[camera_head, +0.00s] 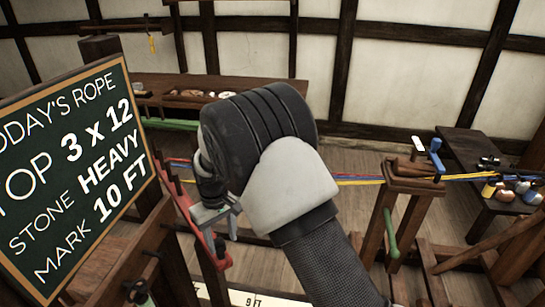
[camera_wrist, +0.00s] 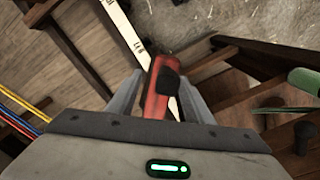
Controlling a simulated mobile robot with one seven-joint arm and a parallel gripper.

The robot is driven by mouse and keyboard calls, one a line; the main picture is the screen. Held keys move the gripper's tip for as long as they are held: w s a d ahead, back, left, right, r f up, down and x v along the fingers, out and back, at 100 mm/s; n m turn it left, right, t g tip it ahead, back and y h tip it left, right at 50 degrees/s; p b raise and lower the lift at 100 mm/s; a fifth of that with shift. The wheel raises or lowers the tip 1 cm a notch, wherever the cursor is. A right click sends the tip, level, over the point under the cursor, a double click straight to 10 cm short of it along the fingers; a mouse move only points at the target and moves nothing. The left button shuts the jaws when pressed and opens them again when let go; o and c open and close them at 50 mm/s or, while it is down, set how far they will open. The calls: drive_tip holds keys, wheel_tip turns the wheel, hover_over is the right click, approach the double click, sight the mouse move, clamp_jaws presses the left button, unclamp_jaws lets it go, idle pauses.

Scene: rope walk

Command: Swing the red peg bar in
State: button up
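The red peg bar (camera_head: 187,207) slants down and right beside the chalkboard in the head view, with dark pegs on it. Part of it is hidden behind my wrist and gripper. My gripper (camera_head: 218,212) is over the bar, above its near end. In the wrist view, the red peg bar (camera_wrist: 156,100) with a dark round knob shows between the two fingers of my gripper (camera_wrist: 160,88). The fingers are apart, with narrow gaps beside the bar. I cannot tell how far below the fingertips it lies.
A chalkboard (camera_head: 75,170) stands close at left. Blue, red and yellow strands (camera_head: 360,181) run to a wooden post stand (camera_head: 412,185) at right. A side table (camera_head: 470,150) holds several small items. A marked white strip (camera_head: 250,299) lies low in front. A bench (camera_head: 245,86) lines the wall.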

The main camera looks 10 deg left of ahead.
drive_tip(key=w+d+n, duration=0.3)
drive_tip(key=w+n, duration=0.2)
wheel_tip(320, 180, up, 18)
drive_tip(key=s+d+r+m+t+p, duration=0.1)
drive_tip(key=s+d+r+m, duration=0.3)
drive_tip(key=d+r, duration=0.6)
drive_tip(key=shift+d+m+y, duration=0.4)
drive_tip(key=shift+d, duration=0.55)
